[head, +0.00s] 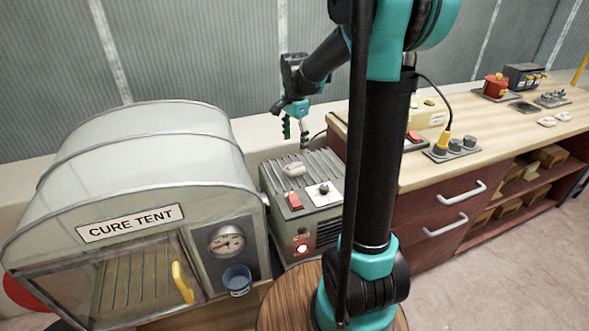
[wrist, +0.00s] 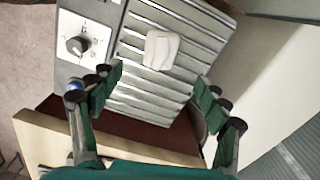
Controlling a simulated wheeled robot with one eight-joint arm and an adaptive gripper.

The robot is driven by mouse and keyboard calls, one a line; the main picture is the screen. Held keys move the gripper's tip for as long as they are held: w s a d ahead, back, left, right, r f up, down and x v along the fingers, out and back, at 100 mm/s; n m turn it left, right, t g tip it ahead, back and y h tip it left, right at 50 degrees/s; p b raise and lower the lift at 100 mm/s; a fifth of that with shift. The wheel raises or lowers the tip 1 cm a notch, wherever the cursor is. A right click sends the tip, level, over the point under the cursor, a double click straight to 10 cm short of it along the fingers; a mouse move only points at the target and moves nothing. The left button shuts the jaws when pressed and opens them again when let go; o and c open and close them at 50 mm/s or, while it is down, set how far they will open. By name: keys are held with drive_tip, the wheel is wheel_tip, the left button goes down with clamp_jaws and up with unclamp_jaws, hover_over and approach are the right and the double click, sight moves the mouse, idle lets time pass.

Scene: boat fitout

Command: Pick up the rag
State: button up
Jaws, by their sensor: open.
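The rag (head: 293,169) is a small white folded piece. It lies on the ribbed top of a grey heater-like box (head: 328,217). In the wrist view the rag (wrist: 161,50) rests on the metal ribs, ahead of my fingers and between their lines. My gripper (head: 295,130) is above the back part of the box, pointing down. In the wrist view its two green-padded fingers (wrist: 156,98) are spread wide with nothing between them. The rag is apart from both fingers.
A wooden workbench (head: 480,135) with drawers is at the right. The box has a dial (wrist: 76,45) and a red switch (head: 294,201).

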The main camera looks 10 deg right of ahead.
sight(294, 164)
drive_tip(key=f, duration=1)
drive_tip(key=shift+a, duration=0.2)
drive_tip(key=c, duration=1.1)
